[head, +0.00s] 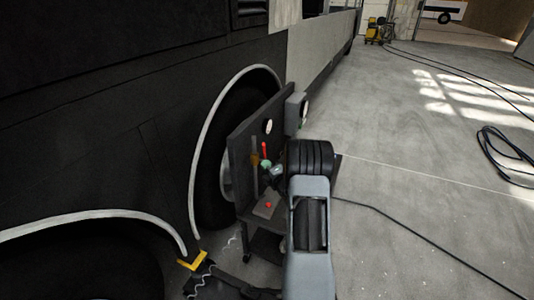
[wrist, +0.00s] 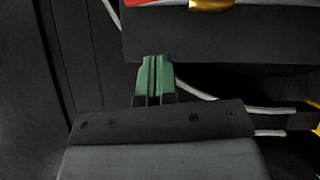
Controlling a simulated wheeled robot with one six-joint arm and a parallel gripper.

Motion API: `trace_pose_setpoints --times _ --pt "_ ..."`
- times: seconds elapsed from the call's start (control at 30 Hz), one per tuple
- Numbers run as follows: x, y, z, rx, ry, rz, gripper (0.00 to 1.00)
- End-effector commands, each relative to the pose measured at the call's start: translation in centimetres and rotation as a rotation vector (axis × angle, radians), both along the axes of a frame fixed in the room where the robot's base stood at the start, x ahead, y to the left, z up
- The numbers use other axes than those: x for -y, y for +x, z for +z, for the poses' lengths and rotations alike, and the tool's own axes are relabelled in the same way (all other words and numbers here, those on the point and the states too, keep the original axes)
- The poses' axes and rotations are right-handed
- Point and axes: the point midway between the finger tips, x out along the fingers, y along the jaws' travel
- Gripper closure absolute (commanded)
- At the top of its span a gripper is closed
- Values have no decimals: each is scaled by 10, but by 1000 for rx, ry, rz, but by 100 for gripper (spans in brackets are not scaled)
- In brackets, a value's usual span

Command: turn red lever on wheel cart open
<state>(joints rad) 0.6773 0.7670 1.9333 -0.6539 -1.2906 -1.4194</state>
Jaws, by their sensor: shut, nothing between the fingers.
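The wheel cart (head: 246,135) has a dark upright panel and stands beside the coach's wheel arch. The red lever (head: 264,149) stands nearly upright on the panel's face, below a white round gauge. My gripper (head: 266,163) is shut and empty, its green fingertips appearing just below the lever. In the wrist view the green fingertips (wrist: 154,66) are together. A red piece (wrist: 148,2) and a brass fitting (wrist: 208,5) show at that view's top edge, apart from the fingertips. I cannot tell whether the red piece is the lever.
A grey box with a red button (head: 268,205) sits on the cart below the lever. The coach's dark side (head: 100,130) is close on the left. A yellow wheel chock (head: 192,261) lies near the tyre. Cables (head: 505,150) lie on the otherwise open floor at right.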

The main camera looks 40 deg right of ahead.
Motion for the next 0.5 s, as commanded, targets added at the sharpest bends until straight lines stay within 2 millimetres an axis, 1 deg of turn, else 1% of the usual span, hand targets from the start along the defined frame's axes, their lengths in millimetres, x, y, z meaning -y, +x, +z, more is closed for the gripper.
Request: trace_pose_setpoints --times 0.03,0.17,0.3,0.5 --pt "0 10 2 0 0 1 100" --pt "1 32 3 0 0 1 100" --pt "17 44 6 -1 0 -3 100" --pt "28 53 7 -1 0 -2 100"
